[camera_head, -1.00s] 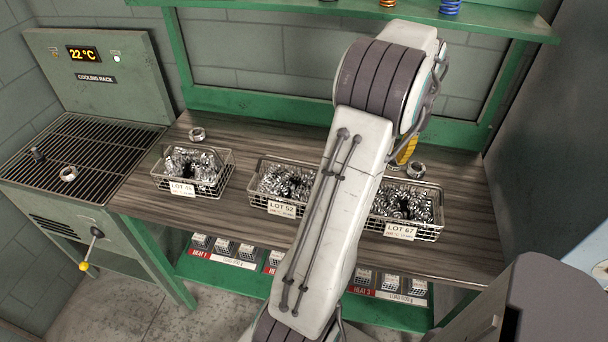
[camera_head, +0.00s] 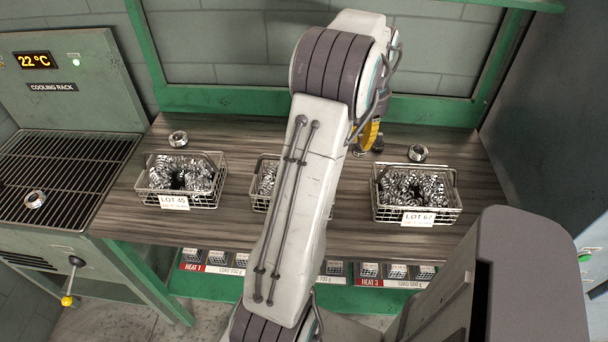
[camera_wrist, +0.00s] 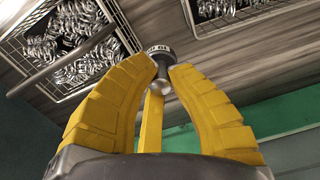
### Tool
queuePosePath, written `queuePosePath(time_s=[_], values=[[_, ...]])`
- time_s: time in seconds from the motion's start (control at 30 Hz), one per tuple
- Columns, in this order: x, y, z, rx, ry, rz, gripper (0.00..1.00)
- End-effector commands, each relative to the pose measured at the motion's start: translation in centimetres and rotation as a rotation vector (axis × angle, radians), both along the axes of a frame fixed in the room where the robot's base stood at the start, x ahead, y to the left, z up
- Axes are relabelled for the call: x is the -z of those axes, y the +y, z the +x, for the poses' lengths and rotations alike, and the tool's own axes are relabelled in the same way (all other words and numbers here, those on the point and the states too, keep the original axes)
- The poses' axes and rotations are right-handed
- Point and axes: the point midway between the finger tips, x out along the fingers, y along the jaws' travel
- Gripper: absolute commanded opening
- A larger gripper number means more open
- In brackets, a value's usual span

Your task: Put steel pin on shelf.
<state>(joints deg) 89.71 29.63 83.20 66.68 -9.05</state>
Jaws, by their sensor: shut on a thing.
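My gripper (camera_head: 368,134) has yellow fingers, partly hidden behind my arm in the head view. In the wrist view my gripper (camera_wrist: 162,75) is shut on a small steel pin (camera_wrist: 160,58) with a dark, wider end, held at the fingertips. Only a sliver of the green upper shelf (camera_head: 515,4) shows at the top edge.
Wire baskets of springs, LOT 45 (camera_head: 180,183), LOT 52 (camera_head: 262,200) behind my arm and LOT 67 (camera_head: 415,195), stand on the bench (camera_head: 130,207).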

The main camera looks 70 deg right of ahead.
Motion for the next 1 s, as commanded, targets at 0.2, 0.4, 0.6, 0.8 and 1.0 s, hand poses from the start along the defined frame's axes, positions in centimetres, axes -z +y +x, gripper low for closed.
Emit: queuePosePath(time_s=[0.2, 0.4, 0.6, 0.8, 1.0], values=[[2.4, 0.1, 0.0, -0.001, 0.0, 0.005, 0.0], [5.2, 0.1, 0.0, -0.001, 0.0, 0.005, 0.0], [7.2, 0.0, 0.0, -0.001, 0.0, 0.003, 0.0], [8.3, 0.1, 0.0, -0.001, 0.0, 0.004, 0.0], [10.8, 0.0, 0.0, -0.001, 0.0, 0.002, 0.0]])
